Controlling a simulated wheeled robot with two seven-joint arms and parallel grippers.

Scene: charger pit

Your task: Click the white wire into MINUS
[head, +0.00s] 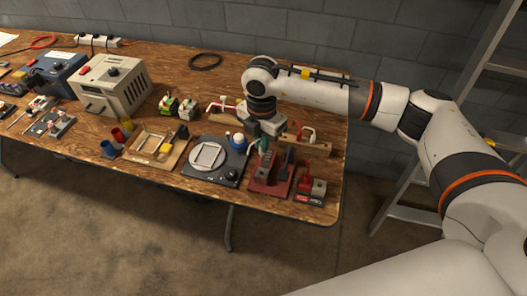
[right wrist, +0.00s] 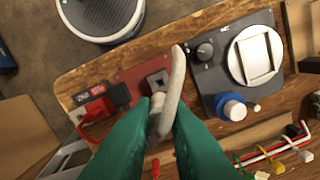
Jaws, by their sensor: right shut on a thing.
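My right gripper (head: 262,143) is over the right part of the bench, above a red board (head: 257,185). In the right wrist view its green fingers (right wrist: 158,120) are shut on the white wire (right wrist: 177,75). The wire rises from between the fingertips and bends up over the red board (right wrist: 128,75). A grey block (right wrist: 158,83) on that board sits just beyond the fingertips; the wire partly covers this area. I cannot make out a MINUS mark or whether the wire's end touches the block. My left gripper is not in view.
A block with a red lead and labels (head: 311,190) stands right of the red board. A wooden wire rack (head: 318,147) stands behind. The bench's front edge is close.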

